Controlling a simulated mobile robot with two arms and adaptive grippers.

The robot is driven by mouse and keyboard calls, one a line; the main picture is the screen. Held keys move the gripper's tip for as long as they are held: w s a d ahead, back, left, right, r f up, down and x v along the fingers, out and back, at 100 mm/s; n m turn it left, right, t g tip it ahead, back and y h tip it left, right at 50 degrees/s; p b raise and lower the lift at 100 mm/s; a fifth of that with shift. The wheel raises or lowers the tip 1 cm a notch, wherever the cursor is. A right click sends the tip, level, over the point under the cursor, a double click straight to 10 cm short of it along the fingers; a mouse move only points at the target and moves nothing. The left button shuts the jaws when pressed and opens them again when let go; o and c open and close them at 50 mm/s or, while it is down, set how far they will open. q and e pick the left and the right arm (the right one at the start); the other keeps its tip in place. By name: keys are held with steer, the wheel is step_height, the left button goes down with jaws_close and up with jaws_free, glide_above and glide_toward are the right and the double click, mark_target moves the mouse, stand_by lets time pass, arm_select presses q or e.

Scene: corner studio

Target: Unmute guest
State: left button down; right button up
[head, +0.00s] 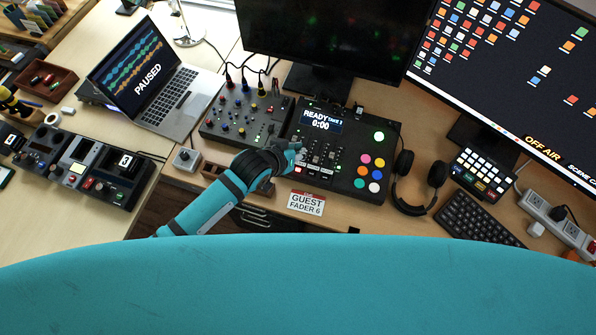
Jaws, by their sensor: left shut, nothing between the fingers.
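A black mixing console (377,142) with faders and colored round buttons stands on the desk at the middle. Its small screen (321,121) reads "READY TAKE 2 0:00". A sign (306,203) at its front edge reads "GUEST FADER 6". My left gripper (297,153) is shut and empty at the console's left edge, by the leftmost faders. It hides part of that side, and I cannot tell whether it touches a control. Small lit buttons show below the faders (318,158). My right gripper is not in view.
A second knob mixer (232,119) with cables stands left of the console, and a laptop (150,85) reads "PAUSED". Headphones (418,182), a button pad (482,174) and a keyboard (478,219) lie to the right. Monitors (340,35) stand behind.

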arm_select(q)
steer(key=b, duration=0.4)
glide_above(298, 170)
step_height(298, 170, down, 4)
steer(key=shift+f, duration=0.9)
steer(key=shift+f+b, duration=0.35)
steer(key=shift+b, duration=0.05)
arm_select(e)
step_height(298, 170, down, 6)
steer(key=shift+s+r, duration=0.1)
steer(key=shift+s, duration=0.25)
arm_select(q)
steer(key=shift+f, duration=0.35)
